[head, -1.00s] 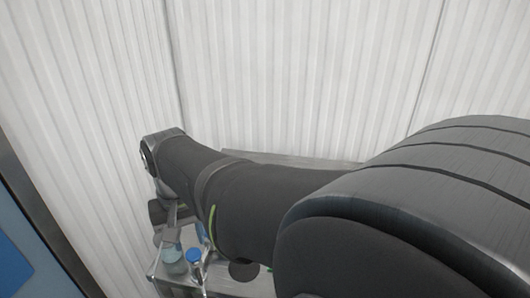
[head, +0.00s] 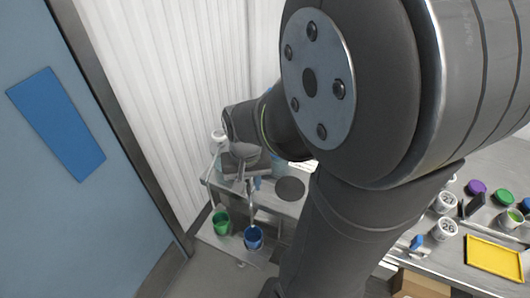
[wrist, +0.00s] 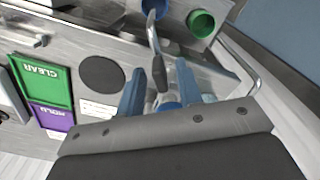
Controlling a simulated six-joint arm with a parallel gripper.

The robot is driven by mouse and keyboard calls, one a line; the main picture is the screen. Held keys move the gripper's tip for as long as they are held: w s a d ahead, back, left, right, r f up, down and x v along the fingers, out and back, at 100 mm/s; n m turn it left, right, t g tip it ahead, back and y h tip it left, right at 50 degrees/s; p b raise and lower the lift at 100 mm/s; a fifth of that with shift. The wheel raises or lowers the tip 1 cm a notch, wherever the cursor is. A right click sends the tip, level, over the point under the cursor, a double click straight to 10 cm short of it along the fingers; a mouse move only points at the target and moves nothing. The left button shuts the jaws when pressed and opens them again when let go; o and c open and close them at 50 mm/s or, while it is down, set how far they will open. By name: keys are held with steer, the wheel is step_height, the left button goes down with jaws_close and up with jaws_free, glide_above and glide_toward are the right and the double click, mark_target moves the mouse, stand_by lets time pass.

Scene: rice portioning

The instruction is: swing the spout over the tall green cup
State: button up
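The green cup (head: 221,223) stands on the low shelf at the left in the head view; it also shows at the top of the wrist view (wrist: 201,23). A blue cup (head: 253,238) stands to its right. The curved metal spout (wrist: 152,36) ends at the blue cup, apart from the green one; it also shows in the head view (head: 251,205). My gripper (wrist: 160,68) is open, its two blue fingers on either side of the spout's dark lower part, with gaps visible. Whether a finger touches it is unclear. The spout's base is partly hidden by my gripper.
A dark round disc (wrist: 101,77) lies on the metal counter, beside a green panel (wrist: 42,82) reading CLEAR and a purple panel (wrist: 52,117). At right, a yellow tray (head: 494,256) and several tubs stand on another counter.

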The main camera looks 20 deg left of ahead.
steer(key=shift+c, duration=0.2)
jaws_close()
steer(key=a+m, duration=0.6)
steer(key=m, duration=0.8)
steer(key=shift+a, duration=0.2)
stand_by(0.5)
steer(key=shift+o, duration=0.2)
jaws_free()
